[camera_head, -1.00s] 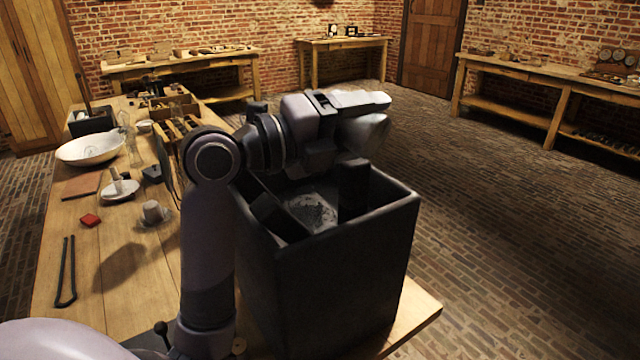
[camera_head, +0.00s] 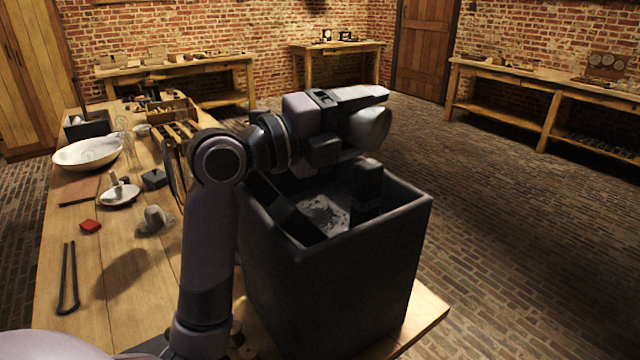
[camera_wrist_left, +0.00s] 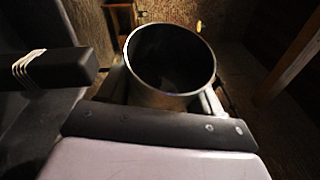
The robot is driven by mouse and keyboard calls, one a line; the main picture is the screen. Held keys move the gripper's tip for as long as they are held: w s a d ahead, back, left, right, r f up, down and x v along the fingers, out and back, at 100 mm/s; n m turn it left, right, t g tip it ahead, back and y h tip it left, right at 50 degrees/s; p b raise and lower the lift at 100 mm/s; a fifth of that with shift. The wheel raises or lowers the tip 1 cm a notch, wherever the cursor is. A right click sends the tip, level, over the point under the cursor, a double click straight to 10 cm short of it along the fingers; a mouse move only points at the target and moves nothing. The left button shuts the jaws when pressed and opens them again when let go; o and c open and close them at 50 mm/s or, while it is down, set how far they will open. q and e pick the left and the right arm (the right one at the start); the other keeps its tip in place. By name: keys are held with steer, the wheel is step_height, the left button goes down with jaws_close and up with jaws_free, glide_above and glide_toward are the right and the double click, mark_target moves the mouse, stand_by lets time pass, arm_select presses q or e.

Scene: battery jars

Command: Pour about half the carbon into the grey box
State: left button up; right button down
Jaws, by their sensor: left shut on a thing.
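The grey box (camera_head: 335,280) is large, dark and open-topped. It stands at the near right end of the workbench. Pale grey, grainy material (camera_head: 325,213) lies in its bottom. My left gripper (camera_head: 345,100) is above the box opening, shut on a metal cup (camera_head: 370,126), which is tipped on its side. In the left wrist view the cup's round mouth (camera_wrist_left: 170,58) shows between the fingers. Its inside is dark, and I cannot tell how much carbon is in it. No falling stream shows. My right gripper is not in view.
A dark block (camera_head: 367,182) stands inside the box below the cup, and a slanted dark piece (camera_head: 290,215) is at its left. The workbench (camera_head: 110,260) holds a white bowl (camera_head: 88,152), tongs (camera_head: 67,280) and a small grey vessel (camera_head: 155,220). Brick floor lies right.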

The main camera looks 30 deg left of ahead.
arm_select(q)
steer(key=shift+w+d+f, duration=0.1)
steer(key=shift+w+d, duration=0.05)
steer(key=shift+d, duration=0.15)
steer(key=shift+a, duration=0.25)
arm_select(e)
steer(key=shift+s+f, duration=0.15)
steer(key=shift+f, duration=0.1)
arm_select(q)
steer(key=shift+d, duration=0.15)
steer(key=shift+n, duration=0.3)
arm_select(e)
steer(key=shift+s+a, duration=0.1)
arm_select(q)
steer(key=shift+f+b, duration=0.1)
steer(key=shift+b, duration=0.25)
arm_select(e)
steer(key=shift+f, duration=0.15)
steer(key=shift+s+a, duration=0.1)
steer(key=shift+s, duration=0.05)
arm_select(q)
steer(key=shift+a+f+n+t+b, duration=0.25)
steer(key=shift+n+t+b, duration=0.15)
steer(key=shift+n, duration=0.2)
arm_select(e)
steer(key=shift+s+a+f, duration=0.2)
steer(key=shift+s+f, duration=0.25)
